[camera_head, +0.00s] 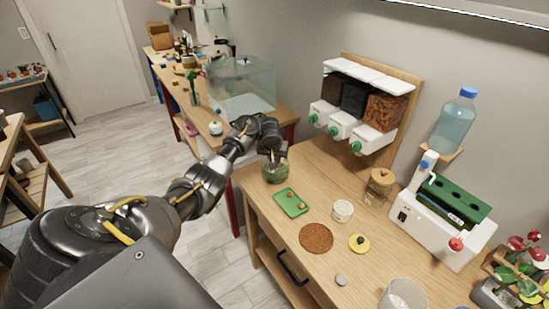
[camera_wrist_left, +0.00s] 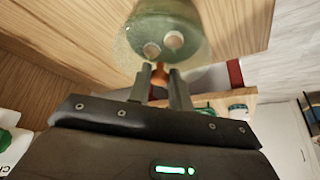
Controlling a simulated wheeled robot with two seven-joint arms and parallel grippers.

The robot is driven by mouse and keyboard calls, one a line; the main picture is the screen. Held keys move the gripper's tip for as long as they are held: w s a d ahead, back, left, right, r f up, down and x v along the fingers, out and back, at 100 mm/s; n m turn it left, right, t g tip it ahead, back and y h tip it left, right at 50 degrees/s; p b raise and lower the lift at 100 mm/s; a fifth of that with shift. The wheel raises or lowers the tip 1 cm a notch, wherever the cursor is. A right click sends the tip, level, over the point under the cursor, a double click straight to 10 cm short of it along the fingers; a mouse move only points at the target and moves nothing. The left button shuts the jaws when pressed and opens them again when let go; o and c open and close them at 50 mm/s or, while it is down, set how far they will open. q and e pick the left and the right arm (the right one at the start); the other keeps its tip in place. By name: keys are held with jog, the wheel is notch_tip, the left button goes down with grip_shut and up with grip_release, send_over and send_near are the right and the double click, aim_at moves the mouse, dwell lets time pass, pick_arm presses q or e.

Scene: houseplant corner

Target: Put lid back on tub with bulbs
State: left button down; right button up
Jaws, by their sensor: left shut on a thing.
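A round green glass vessel (camera_head: 275,170) stands at the far left end of the wooden counter. In the left wrist view, the green vessel (camera_wrist_left: 165,38) shows two pale round shapes; I cannot tell whether they are bulbs. My left gripper (camera_head: 270,146) is at the vessel, shut on a small orange-brown thing (camera_wrist_left: 158,76), possibly a knob or a bulb. I cannot tell whether this thing touches the vessel. A green tray (camera_head: 284,208) with small orange-brown pieces lies in front. A white tub (camera_head: 343,211) stands right of it. My right gripper is not in view.
A brown round mat (camera_head: 316,238), a yellow disc (camera_head: 359,244) with a dark piece on it and a wood-topped jar (camera_head: 379,187) are on the counter. Dispensers (camera_head: 345,127) hang above, and a white machine (camera_head: 440,228) stands at the right.

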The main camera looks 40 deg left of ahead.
pick_arm(q)
jog(key=shift+p, duration=0.35)
dwell(0.4)
jog(key=c, duration=0.7)
grip_release()
notch_tip(320, 180, up, 5)
jog(key=p, duration=0.6)
notch_tip(320, 180, up, 2)
jog(key=shift+p, duration=0.5)
jog(key=shift+c, duration=0.6)
